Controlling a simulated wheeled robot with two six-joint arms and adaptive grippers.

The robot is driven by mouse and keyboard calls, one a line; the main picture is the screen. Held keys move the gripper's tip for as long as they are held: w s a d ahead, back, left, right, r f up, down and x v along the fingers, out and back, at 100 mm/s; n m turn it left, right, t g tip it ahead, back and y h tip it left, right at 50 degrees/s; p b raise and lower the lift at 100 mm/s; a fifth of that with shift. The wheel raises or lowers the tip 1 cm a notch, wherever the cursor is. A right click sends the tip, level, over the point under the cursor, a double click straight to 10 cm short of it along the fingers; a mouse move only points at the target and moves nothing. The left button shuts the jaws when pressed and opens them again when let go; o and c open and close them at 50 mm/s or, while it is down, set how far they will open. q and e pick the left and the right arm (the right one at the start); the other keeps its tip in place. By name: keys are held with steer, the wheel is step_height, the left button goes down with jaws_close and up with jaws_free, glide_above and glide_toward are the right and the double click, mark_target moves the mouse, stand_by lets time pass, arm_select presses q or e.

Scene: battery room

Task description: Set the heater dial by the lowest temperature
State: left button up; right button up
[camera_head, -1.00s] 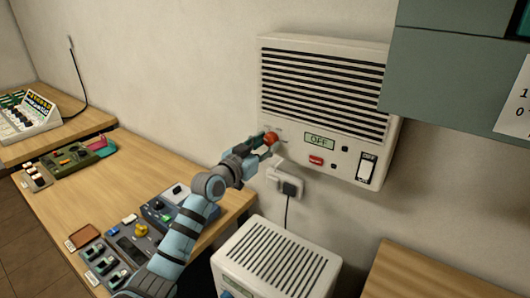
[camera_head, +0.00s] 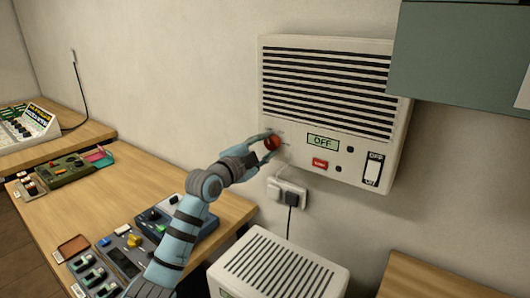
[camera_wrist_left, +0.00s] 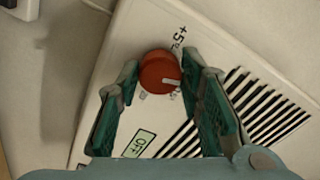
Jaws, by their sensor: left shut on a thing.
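The white wall heater (camera_head: 345,125) has dark slats and a display (camera_head: 323,142) that reads OFF. Its red round dial (camera_head: 272,142) is at the lower left of the front. My left gripper (camera_head: 268,146) is shut on the dial, with one finger on each side. In the left wrist view the dial (camera_wrist_left: 160,72) sits between the two green-padded fingers, its pale pointer mark facing right. A +5° label (camera_wrist_left: 179,38) shows beside it; other scale marks are too small or hidden to read. My right gripper is not in view.
A red button (camera_head: 320,163) and an OFF-labelled rocker switch (camera_head: 373,170) are on the heater front. A plugged wall socket (camera_head: 288,193) is below. A slatted white unit (camera_head: 280,265) stands underneath. The wooden bench (camera_head: 120,190) at left holds several devices. A grey-green cabinet (camera_head: 460,55) hangs upper right.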

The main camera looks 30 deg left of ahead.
arm_select(q)
steer(key=m+b, duration=0.1)
steer(key=m, duration=0.3)
steer(key=shift+m, duration=0.3)
steer(key=m, duration=0.4)
steer(key=shift+r+b, duration=0.1)
steer(key=shift+b, duration=0.25)
steer(key=shift+m, duration=0.3)
steer(key=o, duration=1.2)
steer(key=shift+c, duration=0.2)
steer(key=s+a, duration=0.1)
steer(key=s, duration=1.1)
steer(key=shift+a, duration=0.3)
steer(key=shift+w, duration=0.1)
